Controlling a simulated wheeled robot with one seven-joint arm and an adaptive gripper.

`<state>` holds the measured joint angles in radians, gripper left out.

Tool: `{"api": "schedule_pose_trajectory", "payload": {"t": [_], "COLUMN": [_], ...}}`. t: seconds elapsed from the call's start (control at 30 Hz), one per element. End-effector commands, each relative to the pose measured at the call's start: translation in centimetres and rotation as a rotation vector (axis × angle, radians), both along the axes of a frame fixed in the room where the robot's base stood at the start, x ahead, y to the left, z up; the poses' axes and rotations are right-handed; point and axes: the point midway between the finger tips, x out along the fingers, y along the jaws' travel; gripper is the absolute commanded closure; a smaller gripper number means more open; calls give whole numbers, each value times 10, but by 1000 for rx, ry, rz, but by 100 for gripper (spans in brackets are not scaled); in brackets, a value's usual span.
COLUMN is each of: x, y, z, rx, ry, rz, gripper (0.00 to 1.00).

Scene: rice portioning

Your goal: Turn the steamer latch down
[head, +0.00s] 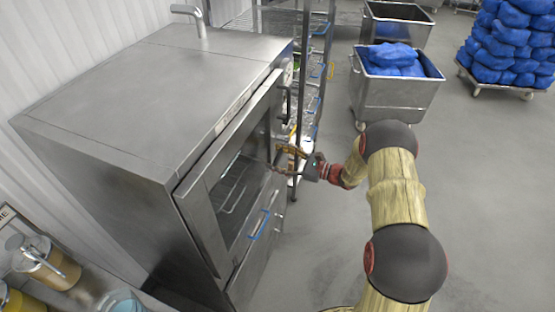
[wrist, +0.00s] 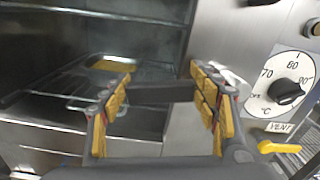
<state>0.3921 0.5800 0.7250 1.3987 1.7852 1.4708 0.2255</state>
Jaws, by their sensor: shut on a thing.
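The steel steamer (head: 140,100) stands at the left in the head view, its windowed door (head: 205,215) facing right. My gripper (head: 284,160) is at the right part of the steamer's front. In the wrist view my gripper (wrist: 162,88) has its yellow-padded fingers either side of a dark, roughly level bar, which looks like the latch (wrist: 150,93). It is shut on this bar.
A temperature dial (wrist: 287,92), a VENT label and a yellow lever (wrist: 280,147) are right of my gripper. A wire shelf rack (head: 312,75) stands just beyond the steamer. A steel cart (head: 390,98) holds blue bags.

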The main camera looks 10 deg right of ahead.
Motion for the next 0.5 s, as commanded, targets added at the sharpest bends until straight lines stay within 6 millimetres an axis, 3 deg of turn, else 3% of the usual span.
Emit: {"api": "schedule_pose_trajectory", "payload": {"t": [0.5], "x": [13], "y": [-9], "z": [-48], "rx": [-271], "ry": [-377], "rz": [-1], "gripper": [85]}}
